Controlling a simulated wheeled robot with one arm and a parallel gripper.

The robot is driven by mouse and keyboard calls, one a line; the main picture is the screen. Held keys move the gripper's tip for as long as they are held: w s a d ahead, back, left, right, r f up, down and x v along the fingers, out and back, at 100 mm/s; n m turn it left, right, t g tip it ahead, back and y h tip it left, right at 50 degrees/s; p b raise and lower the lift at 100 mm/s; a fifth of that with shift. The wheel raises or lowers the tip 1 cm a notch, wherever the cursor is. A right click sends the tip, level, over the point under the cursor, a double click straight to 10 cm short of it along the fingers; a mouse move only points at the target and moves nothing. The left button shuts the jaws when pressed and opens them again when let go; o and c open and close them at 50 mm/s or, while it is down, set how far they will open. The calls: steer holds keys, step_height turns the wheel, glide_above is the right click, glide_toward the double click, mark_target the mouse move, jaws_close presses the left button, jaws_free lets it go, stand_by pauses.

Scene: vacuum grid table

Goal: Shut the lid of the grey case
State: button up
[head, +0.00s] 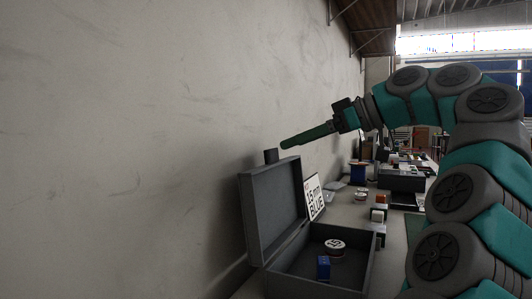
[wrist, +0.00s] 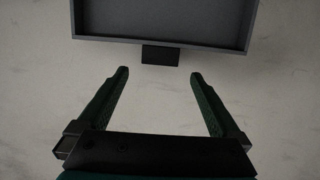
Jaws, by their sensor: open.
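The grey case (head: 318,275) stands open on the table at the lower middle of the head view. Its lid (head: 275,205) is raised, leaning back near the wall, with a small dark tab (head: 271,156) on its top edge. In the wrist view the lid (wrist: 165,41) shows at the top, with the tab (wrist: 160,55) pointing down between my fingers. My gripper (head: 283,145) is open and empty, close to the tab in the head view. In the wrist view my gripper (wrist: 158,74) has its fingertips apart on either side below the tab. No contact is visible.
Inside the case are a blue block (head: 323,267) and a round white-topped item (head: 335,246). A sign reading "15 mm BLUE" (head: 315,197) stands behind it. Several small items and a dark box (head: 402,180) stand farther back. The pale wall (head: 120,150) is close on the left.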

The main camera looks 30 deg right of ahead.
mark_target(273, 152)
steer(key=shift+w+a+f, duration=0.15)
steer(key=shift+w+a, duration=0.25)
steer(key=shift+a, duration=0.05)
steer(key=shift+x, duration=3.15)
steer(key=shift+d+f, duration=0.15)
steer(key=shift+f, duration=0.05)
jaws_close()
